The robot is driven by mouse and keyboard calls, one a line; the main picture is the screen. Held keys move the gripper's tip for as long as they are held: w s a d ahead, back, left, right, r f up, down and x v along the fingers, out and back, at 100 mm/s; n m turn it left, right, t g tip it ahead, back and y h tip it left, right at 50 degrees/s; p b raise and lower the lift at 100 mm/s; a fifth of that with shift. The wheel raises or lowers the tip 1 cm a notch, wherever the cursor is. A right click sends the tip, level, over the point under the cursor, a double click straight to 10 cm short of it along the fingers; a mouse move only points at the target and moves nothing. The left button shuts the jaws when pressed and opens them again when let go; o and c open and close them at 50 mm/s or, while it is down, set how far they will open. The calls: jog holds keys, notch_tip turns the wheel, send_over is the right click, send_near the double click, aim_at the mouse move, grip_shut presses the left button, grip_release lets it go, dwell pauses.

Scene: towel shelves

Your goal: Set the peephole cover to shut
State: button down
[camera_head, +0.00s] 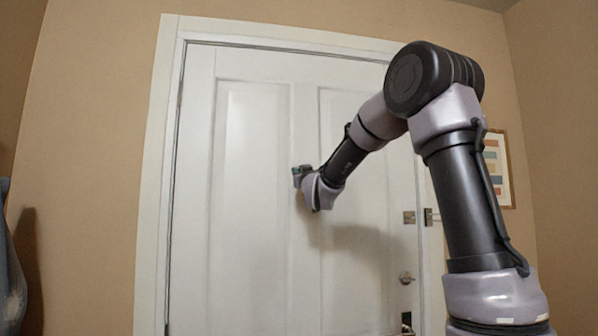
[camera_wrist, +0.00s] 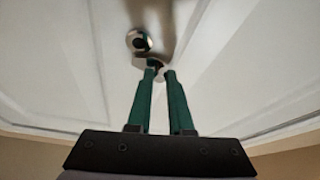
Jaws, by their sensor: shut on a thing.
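The peephole (camera_wrist: 139,41) is a round metal ring with a dark centre on the white door (camera_head: 250,140). The centre shows uncovered in the wrist view. The peephole cover (camera_wrist: 141,62) is a small pale metal piece just below the ring in that view, swung off the centre. My gripper (camera_wrist: 160,70) has its two green fingers shut on the cover, with a narrow gap between them. The fingertips hide part of it. In the head view my gripper (camera_head: 299,176) is at the door's middle, and the peephole is hidden behind it.
A door knob (camera_head: 406,278) and a latch (camera_head: 409,217) are at the door's right side. A framed picture (camera_head: 497,168) hangs on the right wall. Something blue-grey (camera_head: 9,265) hangs at the far left. The door face around my gripper is flat panels.

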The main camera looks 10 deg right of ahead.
jog(key=shift+d+f+n+g+y, duration=0.35)
jog(key=shift+d+n+g+y, duration=0.6)
jog(key=shift+n, duration=2.7)
jog(key=shift+d+f+n+g+y, duration=0.55)
jog(key=shift+n+g, duration=0.7)
jog(key=shift+n, duration=2.45)
jog(key=shift+d+f+n+g+y, duration=0.15)
jog(key=shift+d+n+g+y, duration=0.65)
jog(key=shift+n, duration=2.85)
jog(key=shift+a+g, duration=0.15)
jog(key=shift+g, duration=0.25)
jog(key=c, duration=0.8)
grip_release()
jog(key=shift+s, duration=0.1)
jog(key=v, duration=1)
jog(key=shift+s, duration=0.3)
